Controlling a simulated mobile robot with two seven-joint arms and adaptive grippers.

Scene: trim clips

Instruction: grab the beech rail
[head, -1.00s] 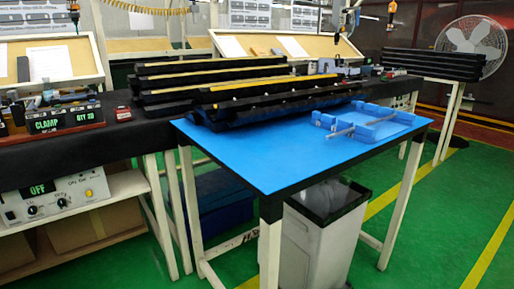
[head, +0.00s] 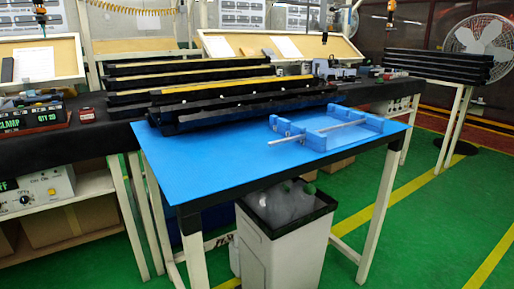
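Long black trim strips (head: 243,108) lie stacked at the back of the blue-topped table and on the dark bench behind. Yellow-tan lengths (head: 205,89) show along some of them. I cannot tell for certain whether one of these is the beech rail. A blue fixture (head: 345,140) sits on the right part of the blue table, with a thin grey rod (head: 318,132) lying across it. Neither of my grippers is in view.
The blue table top (head: 215,168) is bare at the front left. A grey bin (head: 283,240) with a black rim stands under its front edge. More black strips (head: 437,65) lie on a stand at the back right, near a fan (head: 477,37). Green floor is open at right.

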